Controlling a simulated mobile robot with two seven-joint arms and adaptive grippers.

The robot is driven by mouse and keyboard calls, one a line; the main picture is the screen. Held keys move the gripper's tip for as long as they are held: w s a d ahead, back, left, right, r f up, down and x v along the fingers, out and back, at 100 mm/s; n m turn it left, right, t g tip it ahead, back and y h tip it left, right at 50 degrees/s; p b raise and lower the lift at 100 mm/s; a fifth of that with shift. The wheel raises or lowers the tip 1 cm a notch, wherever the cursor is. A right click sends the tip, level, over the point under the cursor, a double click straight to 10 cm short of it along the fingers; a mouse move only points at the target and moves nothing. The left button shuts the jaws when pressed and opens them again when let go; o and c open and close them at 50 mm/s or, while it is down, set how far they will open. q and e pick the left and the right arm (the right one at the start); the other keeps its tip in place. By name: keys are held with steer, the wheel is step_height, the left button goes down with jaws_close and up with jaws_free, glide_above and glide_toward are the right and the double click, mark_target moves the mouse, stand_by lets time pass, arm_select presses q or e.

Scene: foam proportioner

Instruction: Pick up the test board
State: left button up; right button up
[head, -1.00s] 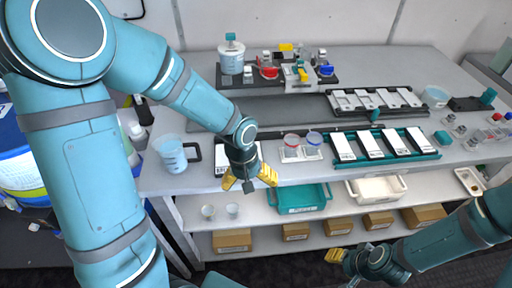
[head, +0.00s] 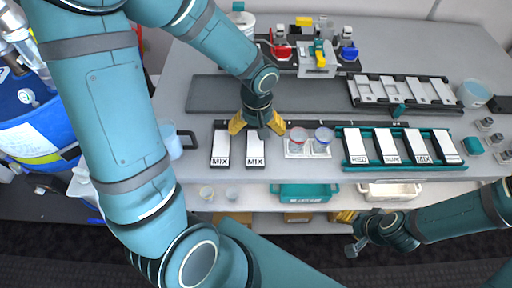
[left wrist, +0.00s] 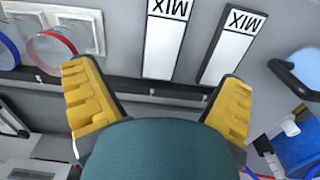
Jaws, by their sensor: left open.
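Two white boards marked MIX stand side by side on the bench: a left one (head: 221,147) and a right one (head: 256,148). In the left wrist view they show upside down (left wrist: 167,40) (left wrist: 232,42), ahead of the fingertips. I cannot tell which board is the test board. More labelled boards lie in a teal rack (head: 348,162) to the right. My left gripper (head: 257,124) has yellow fingers spread open and empty, just behind and above the right MIX board; I see no contact. My right gripper (head: 356,232) is at the lower right, away from the boards, its fingers mostly hidden.
Red-rimmed (head: 297,142) and blue-rimmed (head: 323,139) cups stand right of the MIX boards. A handled jug (head: 170,140) is left of them. A black rack (head: 405,92) with pale trays lies behind. Bins, including a teal one (head: 304,193), sit on the shelf below.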

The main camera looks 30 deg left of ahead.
mark_target(255, 146)
arm_select(q)
steer(key=f, duration=0.3)
steer(key=shift+w, duration=0.2)
steer(key=shift+s+a+f+b, duration=0.15)
steer(key=shift+f+b, duration=0.15)
steer(key=shift+f, duration=0.45)
steer(key=f, duration=0.2)
steer(key=f+b, duration=0.1)
steer(key=f, duration=0.1)
steer(key=shift+w+a+f, duration=0.1)
steer(key=shift+w+a, duration=0.1)
steer(key=shift+a, duration=0.05)
steer(key=c, duration=1.3)
